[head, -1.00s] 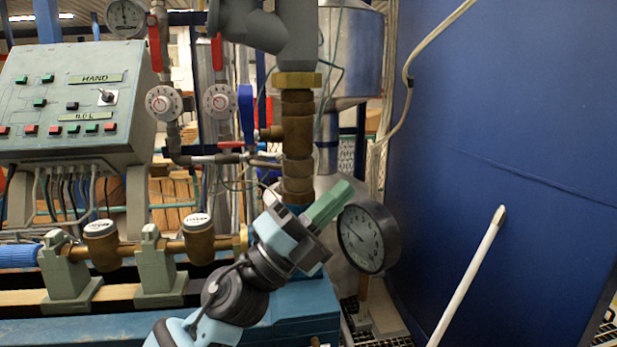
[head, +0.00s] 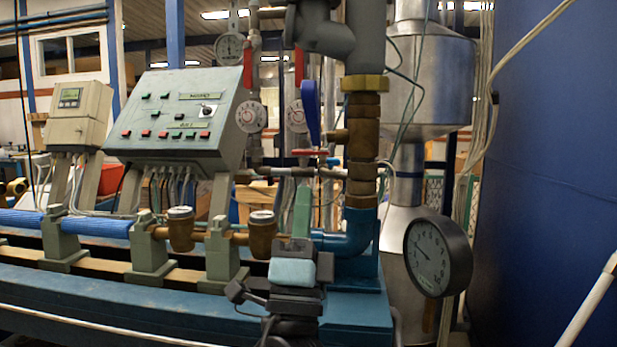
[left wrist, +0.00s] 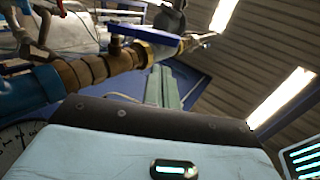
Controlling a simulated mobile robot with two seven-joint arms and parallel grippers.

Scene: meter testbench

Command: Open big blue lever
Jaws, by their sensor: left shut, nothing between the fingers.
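The big blue lever (head: 312,112) stands upright beside the brass vertical pipe, to the left of it in the head view. In the left wrist view the blue lever (left wrist: 95,27) lies across the upper left, attached to a brass valve. My left gripper (head: 302,192) points up with its green fingers closed together and empty. It is below the lever in the head view, apart from it. In the left wrist view the gripper fingers (left wrist: 161,70) sit right of the brass fitting, below the lever's right end. My right gripper is not in view.
A brass pipe (head: 362,140) and blue elbow (head: 348,240) stand right of my gripper. A round gauge (head: 437,256) is further right. A control box (head: 180,115), two dials and red levers are to the left and behind. A blue wall (head: 545,150) closes the right side.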

